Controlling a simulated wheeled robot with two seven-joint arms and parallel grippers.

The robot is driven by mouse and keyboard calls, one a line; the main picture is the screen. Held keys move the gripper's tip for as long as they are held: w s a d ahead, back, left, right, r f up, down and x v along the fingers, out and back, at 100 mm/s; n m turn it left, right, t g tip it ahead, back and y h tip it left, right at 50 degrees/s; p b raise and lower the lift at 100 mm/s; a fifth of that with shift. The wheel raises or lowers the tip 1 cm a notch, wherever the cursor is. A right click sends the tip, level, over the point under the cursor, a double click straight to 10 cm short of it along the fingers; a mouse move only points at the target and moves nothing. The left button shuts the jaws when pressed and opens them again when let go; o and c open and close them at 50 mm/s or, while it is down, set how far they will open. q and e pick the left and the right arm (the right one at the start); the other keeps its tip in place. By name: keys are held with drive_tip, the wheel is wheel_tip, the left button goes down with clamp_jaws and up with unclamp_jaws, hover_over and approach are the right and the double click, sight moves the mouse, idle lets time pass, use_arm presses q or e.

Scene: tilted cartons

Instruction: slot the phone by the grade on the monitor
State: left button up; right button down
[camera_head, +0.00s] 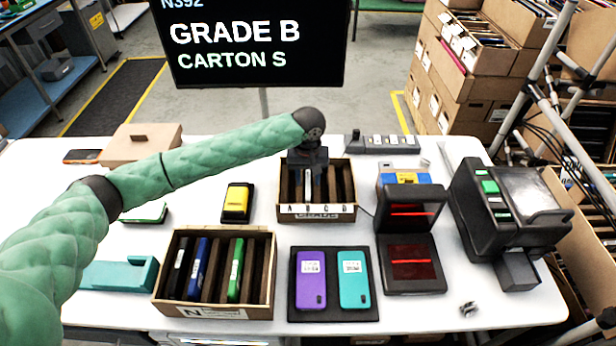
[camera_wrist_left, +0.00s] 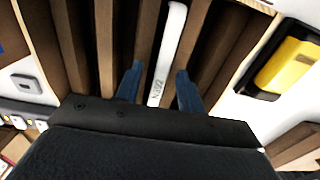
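The monitor (camera_head: 258,45) reads N392, GRADE B, CARTON S. The small carton (camera_head: 318,213) has slots marked A, B, C, D on its front edge. A white-edged phone (camera_head: 308,178) stands in it, about in line with B. In the left wrist view this phone (camera_wrist_left: 170,50) bears a label ending in 92 and stands between dark dividers. My left gripper (camera_head: 308,168) is over the carton, pointing down; in its wrist view its blue fingers (camera_wrist_left: 160,75) are apart, one either side of the phone, with a gap visible on the left. My right gripper is not in view.
A larger carton marked N (camera_head: 213,312) holds several phones. A black tray (camera_head: 333,314) carries a purple and a teal phone. A yellow device (camera_head: 237,202), a black scanner with red lines (camera_head: 410,262) and a printer (camera_head: 510,210) stand around the small carton.

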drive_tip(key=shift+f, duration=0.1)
